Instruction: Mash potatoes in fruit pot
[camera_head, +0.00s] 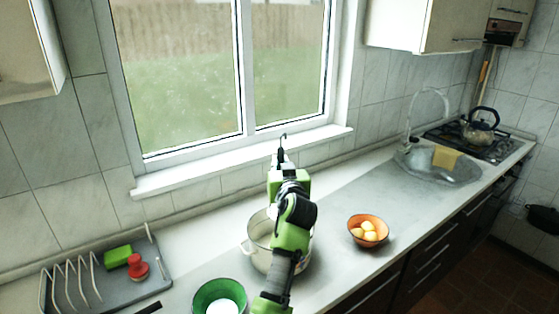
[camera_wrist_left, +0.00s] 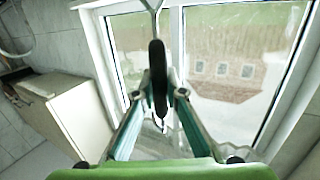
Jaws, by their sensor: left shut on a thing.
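A cream enamel pot (camera_head: 259,231) stands on the counter, partly hidden behind my left arm; no fruit pattern can be made out. My left gripper (camera_head: 281,160) is raised above the pot, in front of the window. It is shut on a black-handled utensil (camera_wrist_left: 157,78), whose dark hooked end (camera_head: 284,138) sticks up in the head view. The utensil's working end cannot be made out. Between the fingers in the left wrist view (camera_wrist_left: 160,98) the handle is upright. My right gripper is not in view.
A green bowl (camera_head: 203,296) with something white inside stands at the front. A grey dish rack (camera_head: 150,266) at left holds a green sponge (camera_head: 118,257) and a red-topped item (camera_head: 138,267). A sink (camera_head: 455,168) and stove with kettle (camera_head: 482,128) are far right. Counter right of the orange bowl is clear.

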